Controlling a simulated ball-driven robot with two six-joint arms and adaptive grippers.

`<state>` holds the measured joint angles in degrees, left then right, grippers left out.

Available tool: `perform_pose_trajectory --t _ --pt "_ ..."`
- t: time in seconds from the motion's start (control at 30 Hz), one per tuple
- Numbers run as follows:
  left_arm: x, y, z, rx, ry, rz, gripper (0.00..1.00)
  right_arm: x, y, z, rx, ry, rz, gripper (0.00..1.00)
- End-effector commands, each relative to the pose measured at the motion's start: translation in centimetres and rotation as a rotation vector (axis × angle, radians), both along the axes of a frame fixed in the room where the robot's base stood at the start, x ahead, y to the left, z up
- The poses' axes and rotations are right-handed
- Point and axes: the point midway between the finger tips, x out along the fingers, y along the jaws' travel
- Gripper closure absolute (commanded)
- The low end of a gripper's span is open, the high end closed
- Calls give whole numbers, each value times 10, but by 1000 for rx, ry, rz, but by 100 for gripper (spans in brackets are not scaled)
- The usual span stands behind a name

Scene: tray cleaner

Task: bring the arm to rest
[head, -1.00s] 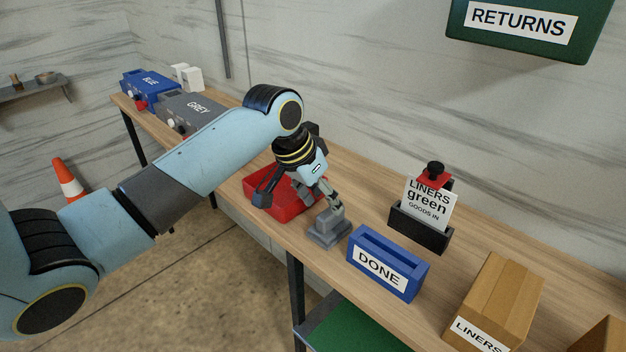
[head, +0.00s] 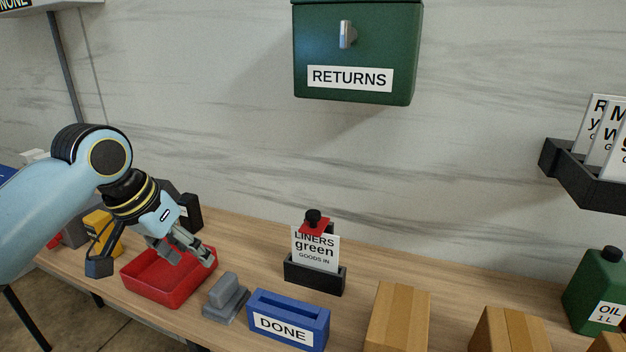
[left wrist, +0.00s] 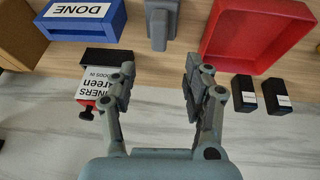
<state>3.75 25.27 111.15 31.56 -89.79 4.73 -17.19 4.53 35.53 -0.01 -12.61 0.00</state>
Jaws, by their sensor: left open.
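My left gripper (head: 190,250) is open and empty. In the head view it hangs over the red tray (head: 150,297) on the bench. In the left wrist view its two fingers (left wrist: 160,85) stand apart with nothing between them, and the red tray (left wrist: 287,46) lies to their right. A grey block-shaped object (head: 226,297) stands right of the tray; it also shows in the left wrist view (left wrist: 160,22). My right gripper is not in view.
Right of the grey object is a blue DONE box (head: 290,318). Behind it a black holder (head: 314,276) carries a white LINERS card (head: 315,248). Cardboard boxes (head: 399,310) and a green oil can (head: 598,290) stand farther right. A green RETURNS box (head: 355,50) hangs above.

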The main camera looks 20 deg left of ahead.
Motion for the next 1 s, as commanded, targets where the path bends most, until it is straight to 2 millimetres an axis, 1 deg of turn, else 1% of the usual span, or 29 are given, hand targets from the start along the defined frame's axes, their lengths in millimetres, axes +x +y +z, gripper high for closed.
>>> perform_pose_trajectory --t 0.07,0.17,0.3,0.4,0.57,0.8,0.83,0.9,1.0 --pt "-5 -3 -3 3 3 -2 50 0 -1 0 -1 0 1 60" --pt "-28 -15 -16 20 14 -12 50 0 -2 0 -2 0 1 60" --pt "-80 -35 -34 66 26 -22 50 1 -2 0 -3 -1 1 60" --pt "-114 -45 -38 98 32 -15 50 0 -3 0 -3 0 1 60" --pt "-159 -52 -38 140 42 3 50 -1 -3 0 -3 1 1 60" --pt "-215 -53 -26 198 61 50 50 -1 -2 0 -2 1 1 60" --pt "-222 -53 -24 206 65 57 50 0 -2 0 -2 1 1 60" --pt "-212 -50 -53 206 71 55 50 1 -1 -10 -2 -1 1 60" --pt "-207 -48 -84 206 80 57 50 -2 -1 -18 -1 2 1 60"
